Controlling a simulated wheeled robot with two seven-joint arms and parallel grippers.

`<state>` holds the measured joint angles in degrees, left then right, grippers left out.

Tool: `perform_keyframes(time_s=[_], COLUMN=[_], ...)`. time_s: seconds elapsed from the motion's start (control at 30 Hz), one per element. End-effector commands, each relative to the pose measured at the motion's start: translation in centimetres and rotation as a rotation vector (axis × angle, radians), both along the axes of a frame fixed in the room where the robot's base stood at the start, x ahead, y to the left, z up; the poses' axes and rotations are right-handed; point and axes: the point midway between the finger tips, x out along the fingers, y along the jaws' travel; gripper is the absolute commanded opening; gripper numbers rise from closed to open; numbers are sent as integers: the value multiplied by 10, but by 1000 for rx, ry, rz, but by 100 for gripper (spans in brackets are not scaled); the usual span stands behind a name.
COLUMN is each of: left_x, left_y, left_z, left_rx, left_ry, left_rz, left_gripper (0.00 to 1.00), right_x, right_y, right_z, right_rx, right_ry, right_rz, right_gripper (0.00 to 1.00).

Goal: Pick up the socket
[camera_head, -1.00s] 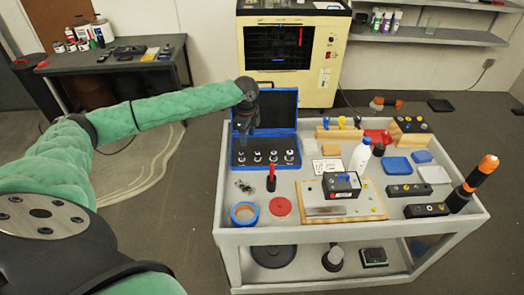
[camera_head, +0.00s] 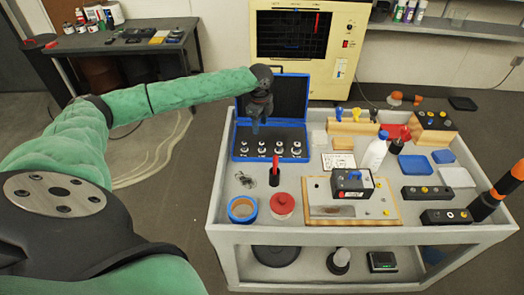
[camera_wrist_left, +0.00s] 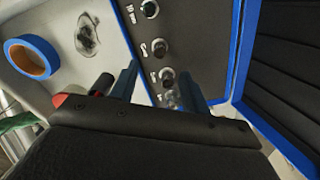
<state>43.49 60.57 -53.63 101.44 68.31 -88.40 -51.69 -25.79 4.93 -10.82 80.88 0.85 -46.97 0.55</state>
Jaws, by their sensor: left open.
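Several silver sockets (camera_head: 270,149) stand in a row in the open blue case (camera_head: 303,129) at the back left of the cart. They also show in the left wrist view (camera_wrist_left: 158,48), running down toward my fingers. My left gripper (camera_head: 256,130) hangs over the left part of the case, pointing down, with open jaws. In the left wrist view the two fingers (camera_wrist_left: 160,86) are apart, with a socket partly visible between them. I cannot tell whether they touch it. My right gripper is not in view.
The case's raised lid (camera_head: 288,97) stands behind the gripper. A tape roll (camera_head: 242,209), a red-lidded tin (camera_head: 283,205) and a red-handled tool (camera_head: 275,172) stand in front of the case. A white bottle (camera_head: 376,151) and a wooden board (camera_head: 385,211) are to the right.

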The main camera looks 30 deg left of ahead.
Motion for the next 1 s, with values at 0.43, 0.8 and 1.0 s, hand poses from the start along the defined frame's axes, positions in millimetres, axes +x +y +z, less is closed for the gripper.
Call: perform_keyframes(time_s=[0.43,0.8,1.0], left_x=[0,1,1], left_y=[0,-2,-6], left_z=[-33,-60,-77], left_rx=[-1,0,0], left_ry=[1,1,2], left_rz=[0,0,0], left_gripper=[47,47,47], right_x=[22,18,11], right_y=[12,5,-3], right_z=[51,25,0], right_rx=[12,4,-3], right_ry=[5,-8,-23], right_rz=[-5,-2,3], right_gripper=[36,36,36])
